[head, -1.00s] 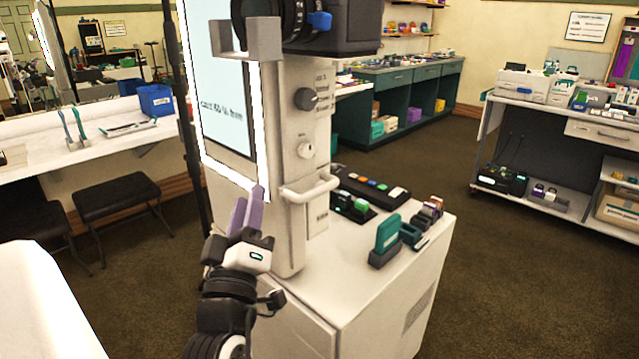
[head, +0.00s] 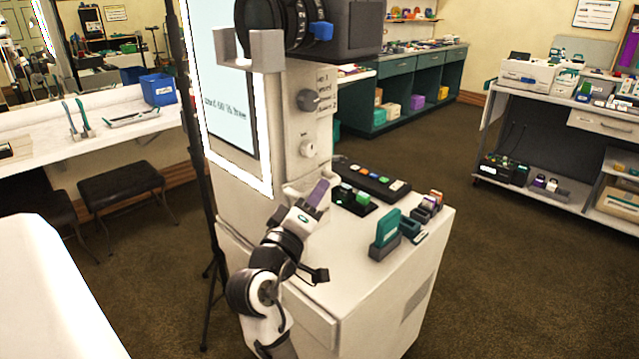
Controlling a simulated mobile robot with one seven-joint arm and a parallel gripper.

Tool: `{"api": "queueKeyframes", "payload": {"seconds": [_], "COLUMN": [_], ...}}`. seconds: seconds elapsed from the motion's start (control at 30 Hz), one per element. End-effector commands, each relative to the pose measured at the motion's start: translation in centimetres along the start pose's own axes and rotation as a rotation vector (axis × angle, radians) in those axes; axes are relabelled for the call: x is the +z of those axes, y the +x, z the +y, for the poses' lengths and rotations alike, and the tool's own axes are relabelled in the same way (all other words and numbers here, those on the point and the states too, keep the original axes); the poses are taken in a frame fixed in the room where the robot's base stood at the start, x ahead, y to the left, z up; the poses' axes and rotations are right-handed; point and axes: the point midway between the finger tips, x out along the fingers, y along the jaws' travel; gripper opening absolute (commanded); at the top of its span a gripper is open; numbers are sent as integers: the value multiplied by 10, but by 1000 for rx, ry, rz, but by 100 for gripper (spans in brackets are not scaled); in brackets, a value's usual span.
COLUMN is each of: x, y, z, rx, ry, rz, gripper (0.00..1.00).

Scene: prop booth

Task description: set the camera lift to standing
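The camera lift is a pale column (head: 302,75) on a white cabinet, with a black camera (head: 345,28) on top. On its front is a dark round knob (head: 308,100) with small labels beside it that are too small to read surely; its setting is unclear. Below the knob is a round key-lock-like fitting (head: 308,149). A pale bar handle sits lower down, partly hidden by my gripper. My gripper (head: 318,192), with purple fingers, is in front of this handle, below the knob. Its fingers overlap from this angle, so contact with the handle and their opening cannot be told.
The cabinet top (head: 350,265) holds a button panel (head: 375,182), a teal stamp-like block (head: 387,228) and several small items to the right of the column. A lit screen (head: 225,100) stands left of the column. A stool (head: 120,188) is at left. Floor at right is clear.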

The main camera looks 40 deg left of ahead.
Motion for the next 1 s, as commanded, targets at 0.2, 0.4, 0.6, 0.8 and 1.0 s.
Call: {"api": "queueKeyframes", "payload": {"seconds": [0.2,0.4,0.6,0.8,1.0], "x": [-1,0,0,0,0], "y": [23,27,27,27,26], "z": [0,0,0,0,0], "rx": [0,1,1,1,1], "ry": [-1,1,1,1,1], "rz": [1,1,1,1,1], "gripper": [37,37,30,4,0]}}
